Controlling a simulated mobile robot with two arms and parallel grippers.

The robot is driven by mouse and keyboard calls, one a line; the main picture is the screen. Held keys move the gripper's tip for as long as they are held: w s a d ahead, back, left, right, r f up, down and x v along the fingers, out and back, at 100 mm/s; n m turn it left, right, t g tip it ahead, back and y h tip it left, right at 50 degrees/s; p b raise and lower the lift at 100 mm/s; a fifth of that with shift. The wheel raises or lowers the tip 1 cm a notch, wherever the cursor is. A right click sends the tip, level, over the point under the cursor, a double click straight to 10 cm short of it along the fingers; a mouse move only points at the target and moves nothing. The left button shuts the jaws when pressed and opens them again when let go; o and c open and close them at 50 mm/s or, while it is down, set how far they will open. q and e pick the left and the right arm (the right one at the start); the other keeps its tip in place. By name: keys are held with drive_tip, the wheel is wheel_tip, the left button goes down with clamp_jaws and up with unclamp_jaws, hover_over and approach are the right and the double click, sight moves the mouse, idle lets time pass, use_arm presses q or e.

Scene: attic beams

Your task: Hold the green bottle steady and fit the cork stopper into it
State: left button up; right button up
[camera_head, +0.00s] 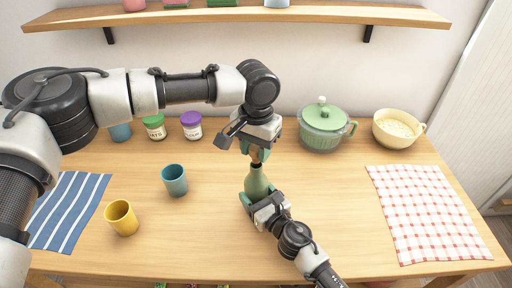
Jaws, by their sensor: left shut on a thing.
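The green bottle (257,182) stands upright near the middle of the wooden table, with a dark ring at its mouth. My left gripper (258,150) comes down from above and is shut on the small brown cork stopper (259,156), directly over the bottle's mouth. The fingers hide most of the cork, and I cannot tell whether it touches the mouth. My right gripper (258,197) comes from the front and is shut on the lower body of the bottle, its teal fingers at the bottle's sides. The bottle's base is hidden behind this gripper.
A blue cup (174,180) and a yellow cup (122,218) stand left of the bottle. A striped cloth (70,209) and a checked cloth (427,213) lie at the sides.

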sight(256, 161)
use_arm(q)
drive_tip(key=shift+f, duration=0.1)
drive_tip(key=shift+f, duration=1.8)
drive_tip(key=o, duration=1)
drive_tip(key=shift+r, duration=0.1)
wheel_tip(256, 161, up, 12)
drive_tip(key=shift+f, duration=0.1)
